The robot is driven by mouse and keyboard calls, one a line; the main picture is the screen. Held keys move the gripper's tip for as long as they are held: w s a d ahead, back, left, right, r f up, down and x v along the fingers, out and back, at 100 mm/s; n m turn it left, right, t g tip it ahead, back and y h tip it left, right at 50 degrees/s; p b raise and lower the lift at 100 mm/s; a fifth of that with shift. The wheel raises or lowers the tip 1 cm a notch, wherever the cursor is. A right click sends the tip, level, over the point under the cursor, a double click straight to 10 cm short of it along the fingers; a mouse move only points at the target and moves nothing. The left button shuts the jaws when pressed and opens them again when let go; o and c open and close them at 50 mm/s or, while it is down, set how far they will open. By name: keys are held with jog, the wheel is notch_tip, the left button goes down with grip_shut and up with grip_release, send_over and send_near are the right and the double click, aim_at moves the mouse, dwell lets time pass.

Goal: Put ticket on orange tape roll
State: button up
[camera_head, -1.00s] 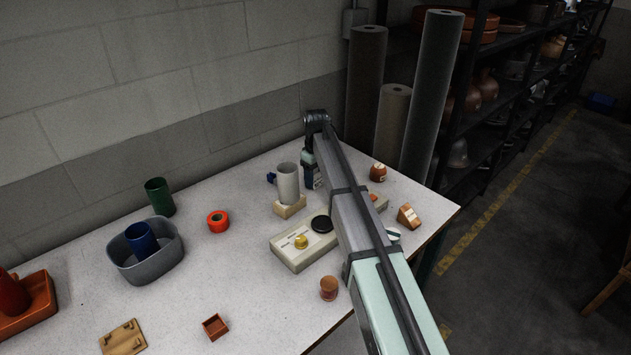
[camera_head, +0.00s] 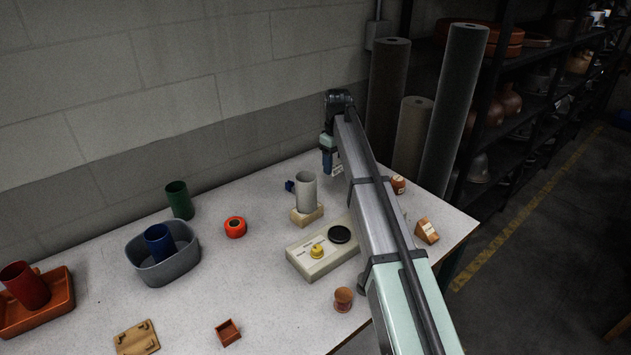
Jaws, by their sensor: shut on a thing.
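The orange tape roll (camera_head: 235,227) lies flat on the table, left of the grey cup, with clear space around it. My gripper (camera_head: 335,171) points down at the far end of my arm, raised behind and to the right of the grey cup. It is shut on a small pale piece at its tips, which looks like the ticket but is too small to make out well. My gripper is well to the right of the tape roll and apart from it. My arm hides part of the table's right side.
The grey cup (camera_head: 306,188) on its wooden block stands between my gripper and the roll. A pale control box (camera_head: 318,262) is in front. A green cup (camera_head: 179,200) and a grey tub (camera_head: 168,268) holding a blue cup are left. Tall rolls (camera_head: 388,105) stand behind my arm.

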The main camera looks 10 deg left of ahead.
jog(key=shift+r, duration=0.3)
jog(key=shift+a+r, duration=0.1)
jog(key=shift+a, duration=0.15)
jog(key=s+a+r+n, duration=0.15)
jog(key=s+a, duration=0.25)
jog(key=a, duration=0.8)
notch_tip(320, 180, up, 2)
jog(key=m, duration=0.3)
send_over(235, 223)
jog(key=shift+s+f, duration=0.1)
jog(key=shift+f, duration=4.85)
